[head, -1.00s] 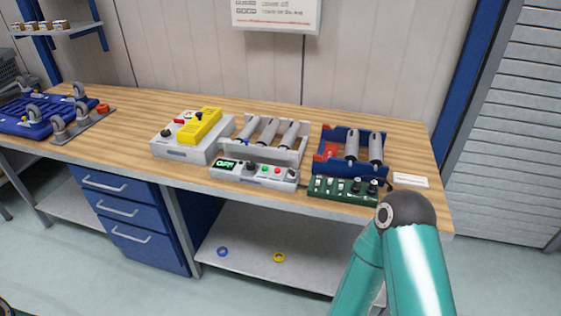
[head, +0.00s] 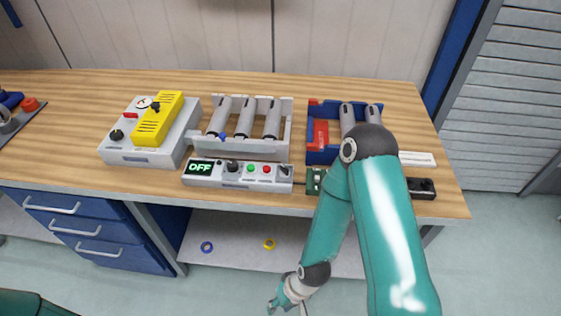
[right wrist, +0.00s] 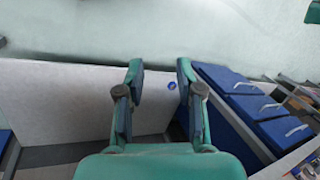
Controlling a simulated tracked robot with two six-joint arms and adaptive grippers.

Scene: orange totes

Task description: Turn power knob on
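A grey control panel (head: 238,175) lies along the front of the wooden bench, with a lit display reading OFF (head: 200,168). It carries a black knob (head: 232,166), a green button (head: 250,168), a red button (head: 267,169) and another black knob (head: 284,172) at its right end. Knob labels are too small to read. My right gripper (head: 286,304) hangs low in front of the bench, below the panel and apart from it. In the right wrist view its two fingers (right wrist: 160,75) are apart with nothing between them. My left gripper is out of view.
A grey box (head: 140,152) with a yellow cover (head: 158,118) stands left of the panel. A grey rack (head: 238,147) with cylinders is behind it. My right arm partly hides a blue rack (head: 322,155) and a green switch panel (head: 314,180). Two rings lie on the lower shelf (head: 232,243).

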